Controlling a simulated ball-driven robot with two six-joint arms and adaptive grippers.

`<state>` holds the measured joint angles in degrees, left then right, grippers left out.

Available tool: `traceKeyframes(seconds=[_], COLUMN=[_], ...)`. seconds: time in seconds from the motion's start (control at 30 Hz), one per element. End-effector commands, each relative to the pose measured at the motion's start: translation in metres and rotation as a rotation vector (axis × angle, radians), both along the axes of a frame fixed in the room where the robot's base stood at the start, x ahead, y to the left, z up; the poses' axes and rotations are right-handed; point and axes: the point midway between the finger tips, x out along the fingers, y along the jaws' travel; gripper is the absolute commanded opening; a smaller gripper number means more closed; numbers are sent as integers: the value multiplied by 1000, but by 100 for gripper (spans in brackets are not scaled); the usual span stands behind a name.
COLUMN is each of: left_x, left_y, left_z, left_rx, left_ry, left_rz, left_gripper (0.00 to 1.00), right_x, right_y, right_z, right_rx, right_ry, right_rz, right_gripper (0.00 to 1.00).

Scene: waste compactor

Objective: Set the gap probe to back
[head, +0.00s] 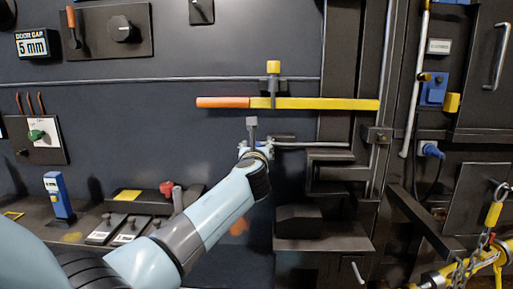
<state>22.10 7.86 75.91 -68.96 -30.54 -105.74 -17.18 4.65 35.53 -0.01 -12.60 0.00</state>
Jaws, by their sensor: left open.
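My left arm reaches up from the lower left, and its left gripper (266,135) is open and empty in front of the dark wall, below the long bar. No part is labelled as the gap probe, so I cannot tell for sure which it is. A display reading "DOOR GAP 5 mm" (38,44) is at the upper left. A horizontal bar with an orange grip and yellow length (320,104) crosses the centre, with a yellow-capped post (273,68) at it. A blue handheld-like device (57,195) stands upright at the left. My right gripper is not in view.
A dark panel with a knob (122,30) and orange-handled lever (71,26) is at the upper left. A dark box-like ledge (322,243) stands right of my arm. Pipes, a blue plug (430,149) and a yellow chain assembly (490,250) crowd the right.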

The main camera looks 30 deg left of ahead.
Motion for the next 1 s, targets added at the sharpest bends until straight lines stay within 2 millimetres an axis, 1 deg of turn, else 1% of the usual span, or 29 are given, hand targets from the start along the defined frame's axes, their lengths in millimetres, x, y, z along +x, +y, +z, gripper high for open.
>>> traceKeyframes(seconds=[0.03,0.07,0.43,0.77,0.87,1.0], left_x=[0,0,0,-2,-9,-24], left_y=[0,0,0,2,14,39], left_z=[0,0,0,0,1,3], left_rx=[0,0,1,1,5,7], left_ry=[0,0,1,2,5,4], left_rz=[0,0,0,0,2,2], left_gripper=[52,48,0,0,0,0], right_x=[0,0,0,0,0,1], right_y=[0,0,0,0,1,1], right_z=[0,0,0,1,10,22], right_rx=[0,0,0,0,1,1], right_ry=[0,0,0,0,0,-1], right_rz=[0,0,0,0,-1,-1], right_gripper=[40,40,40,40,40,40])
